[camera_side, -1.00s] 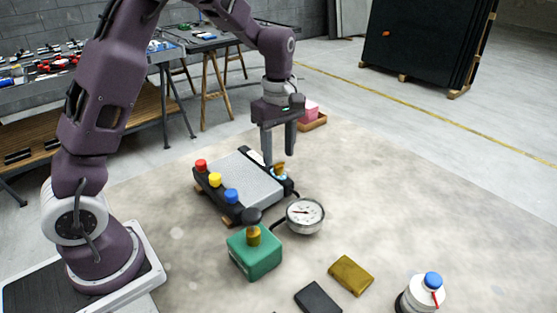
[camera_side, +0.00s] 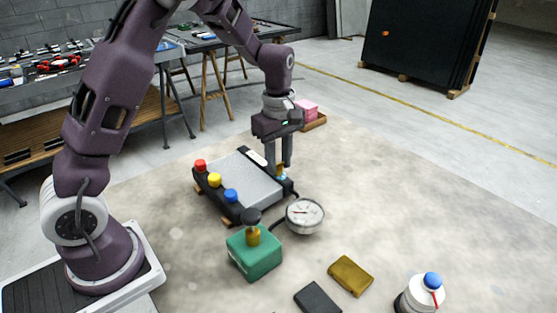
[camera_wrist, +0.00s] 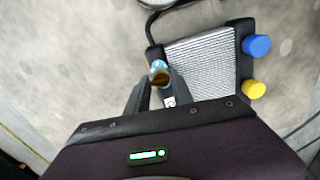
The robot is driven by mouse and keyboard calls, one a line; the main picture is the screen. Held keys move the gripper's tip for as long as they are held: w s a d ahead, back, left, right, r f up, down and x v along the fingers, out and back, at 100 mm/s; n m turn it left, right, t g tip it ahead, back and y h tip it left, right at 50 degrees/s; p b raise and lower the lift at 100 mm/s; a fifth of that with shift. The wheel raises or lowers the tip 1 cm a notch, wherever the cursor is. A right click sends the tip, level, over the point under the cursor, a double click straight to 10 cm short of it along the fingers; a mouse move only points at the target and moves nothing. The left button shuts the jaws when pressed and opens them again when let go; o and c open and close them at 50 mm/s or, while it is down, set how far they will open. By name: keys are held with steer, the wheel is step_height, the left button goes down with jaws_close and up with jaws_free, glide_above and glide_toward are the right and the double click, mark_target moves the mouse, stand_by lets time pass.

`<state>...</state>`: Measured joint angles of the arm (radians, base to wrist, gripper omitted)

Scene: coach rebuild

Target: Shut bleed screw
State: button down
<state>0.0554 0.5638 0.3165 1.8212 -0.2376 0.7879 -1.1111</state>
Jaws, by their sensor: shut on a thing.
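The bleed screw (camera_wrist: 159,77) is a small brass piece on a light blue base at one corner of the radiator (camera_side: 248,182), a grey finned panel with black ends. In the side view the screw (camera_side: 281,170) shows at the radiator's right corner, partly hidden by the fingers. My gripper (camera_side: 279,166) points down over that corner and is shut on the bleed screw. In the wrist view my gripper (camera_wrist: 157,88) has one dark finger on each side of the brass head.
Red, yellow and blue caps (camera_side: 231,195) line the radiator's near-left edge. A round gauge (camera_side: 304,215) on a hose lies close by. A green block (camera_side: 254,252) with a dark knob stands in front.

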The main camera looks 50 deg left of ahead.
steer(key=shift+s, duration=0.2)
steer(key=m, duration=0.8)
steer(key=shift+a+m, duration=0.1)
steer(key=shift+m, duration=0.3)
steer(key=m, duration=0.4)
steer(key=shift+a+m, duration=0.15)
steer(key=shift+m, duration=2.15)
